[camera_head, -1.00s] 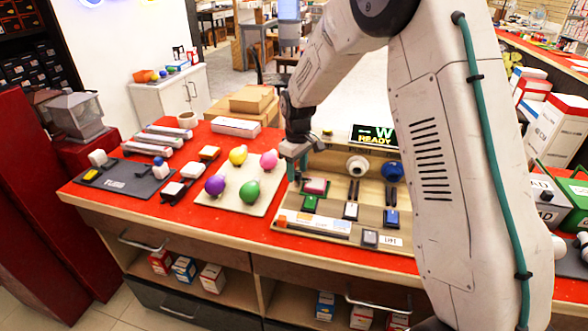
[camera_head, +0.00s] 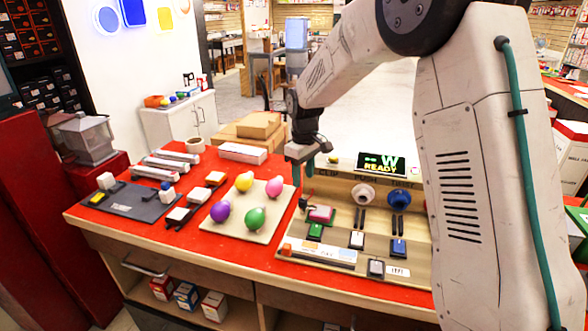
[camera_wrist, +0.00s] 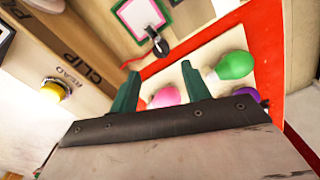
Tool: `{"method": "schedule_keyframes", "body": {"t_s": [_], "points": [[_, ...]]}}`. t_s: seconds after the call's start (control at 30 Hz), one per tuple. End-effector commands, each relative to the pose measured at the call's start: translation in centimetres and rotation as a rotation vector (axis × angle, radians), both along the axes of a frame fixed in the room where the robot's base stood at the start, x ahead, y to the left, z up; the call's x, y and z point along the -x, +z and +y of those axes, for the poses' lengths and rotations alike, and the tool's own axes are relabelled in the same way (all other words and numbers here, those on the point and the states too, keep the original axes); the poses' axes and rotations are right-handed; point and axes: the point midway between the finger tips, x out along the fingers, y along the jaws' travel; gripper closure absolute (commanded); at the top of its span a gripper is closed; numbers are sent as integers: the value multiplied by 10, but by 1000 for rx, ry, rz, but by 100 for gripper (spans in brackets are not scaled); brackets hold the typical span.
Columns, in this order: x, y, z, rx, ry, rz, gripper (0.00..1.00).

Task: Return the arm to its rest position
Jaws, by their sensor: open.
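My gripper (camera_head: 308,166) hangs above the back of the red-topped counter, between the bulb board and the wooden test panel. In the wrist view my gripper (camera_wrist: 160,90) has its two green fingers spread apart with nothing held between them. A pink bulb (camera_wrist: 166,97) shows beyond the fingers in that view, with a green bulb (camera_wrist: 234,65) to the right. My arm reaches in from the right side of the head view and bends down to the gripper. The arm hides part of the counter's right side.
The bulb board (camera_head: 248,232) holds several coloured bulbs. The wooden panel (camera_head: 300,250) carries small blocks, sockets and a lit "READY" display (camera_head: 381,164). Cardboard boxes (camera_head: 258,126) stand behind the counter. A dark mat (camera_head: 130,202) lies at the left. Open floor shows behind the counter.

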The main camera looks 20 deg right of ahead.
Motion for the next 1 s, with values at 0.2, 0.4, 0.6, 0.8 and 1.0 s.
{"method": "schedule_keyframes", "body": {"t_s": [0.2, 0.4, 0.6, 0.8, 1.0], "points": [[4, -1, 0, 0, -51, 17, 53], [70, -1, -3, 17, -205, 132, 53], [144, 39, -8, 30, -334, 159, 53], [229, 79, -12, 36, -455, 147, 53], [310, 102, -16, 31, -549, 104, 53]]}}
